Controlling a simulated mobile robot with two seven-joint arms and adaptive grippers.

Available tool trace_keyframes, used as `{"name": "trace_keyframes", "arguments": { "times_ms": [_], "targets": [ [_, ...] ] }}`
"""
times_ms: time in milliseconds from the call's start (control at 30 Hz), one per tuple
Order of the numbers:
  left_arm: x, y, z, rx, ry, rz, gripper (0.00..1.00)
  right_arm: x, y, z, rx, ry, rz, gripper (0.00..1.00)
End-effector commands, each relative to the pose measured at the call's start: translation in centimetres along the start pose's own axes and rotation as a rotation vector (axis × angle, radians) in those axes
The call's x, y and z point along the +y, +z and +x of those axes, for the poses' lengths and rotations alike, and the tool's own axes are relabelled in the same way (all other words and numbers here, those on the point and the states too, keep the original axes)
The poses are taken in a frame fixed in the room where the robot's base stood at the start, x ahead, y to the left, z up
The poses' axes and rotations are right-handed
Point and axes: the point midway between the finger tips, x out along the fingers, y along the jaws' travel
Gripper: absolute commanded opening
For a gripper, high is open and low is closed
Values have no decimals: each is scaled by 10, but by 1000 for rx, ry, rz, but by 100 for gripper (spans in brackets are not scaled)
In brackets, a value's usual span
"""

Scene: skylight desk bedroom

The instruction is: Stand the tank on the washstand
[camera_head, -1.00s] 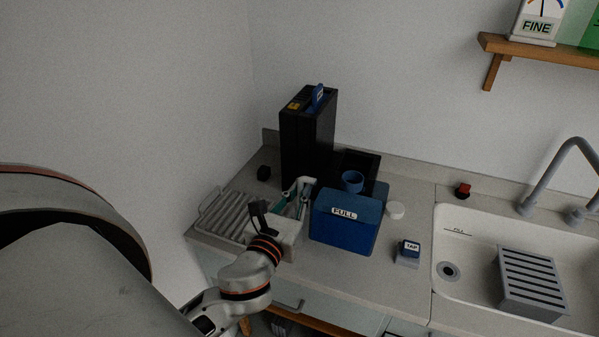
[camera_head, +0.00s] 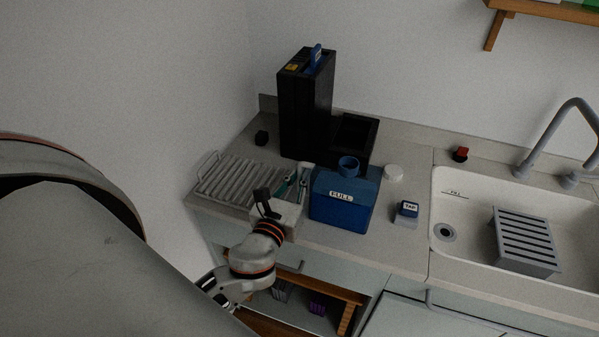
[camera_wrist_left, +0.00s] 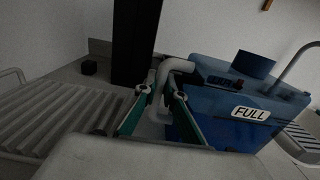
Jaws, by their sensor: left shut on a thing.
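The tank (camera_head: 343,205) is a dark blue box with a white FULL label and a round blue neck on top. It is upright over the counter in front of a black machine (camera_head: 303,115); I cannot tell whether its base touches the counter. My left gripper (camera_head: 292,188) is at the tank's left side. In the left wrist view its green-padded fingers (camera_wrist_left: 158,105) are shut around the white handle of the tank (camera_wrist_left: 215,95). The washstand (camera_head: 470,205), with a pale sink basin, is at the right. My right gripper is not in view.
A ribbed drain tray (camera_head: 235,180) lies left of the gripper. A TAP block (camera_head: 406,211) and a white cap (camera_head: 393,172) are right of the tank. A grey slatted rack (camera_head: 525,240) sits in the basin, under a curved faucet (camera_head: 560,130). A red-topped knob (camera_head: 460,153) stands behind the basin.

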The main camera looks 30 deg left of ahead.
Motion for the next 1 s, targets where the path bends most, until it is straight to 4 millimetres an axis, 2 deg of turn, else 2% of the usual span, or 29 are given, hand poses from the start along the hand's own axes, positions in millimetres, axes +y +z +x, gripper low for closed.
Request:
{"name": "trace_keyframes", "arguments": {
  "times_ms": [67, 100, 167, 567, 667, 767, 1000],
  "targets": [
    [-1, 5, 1, -9, -2, -8, 0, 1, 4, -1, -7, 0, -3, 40],
    [0, -1, 0, 0, 0, 0, 12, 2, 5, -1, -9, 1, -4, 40],
    [0, 0, 0, 0, 0, 0, 26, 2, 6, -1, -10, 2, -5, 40],
    [0, 1, 0, 0, -1, -1, 26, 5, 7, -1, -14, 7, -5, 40],
    [0, -1, -6, 1, -1, -1, 26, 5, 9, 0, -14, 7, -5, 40],
    [-1, -2, -19, 3, -2, -1, 26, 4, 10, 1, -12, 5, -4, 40],
    [0, -3, -67, 4, -1, 0, 26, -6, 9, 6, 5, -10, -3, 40]
  ]
}}
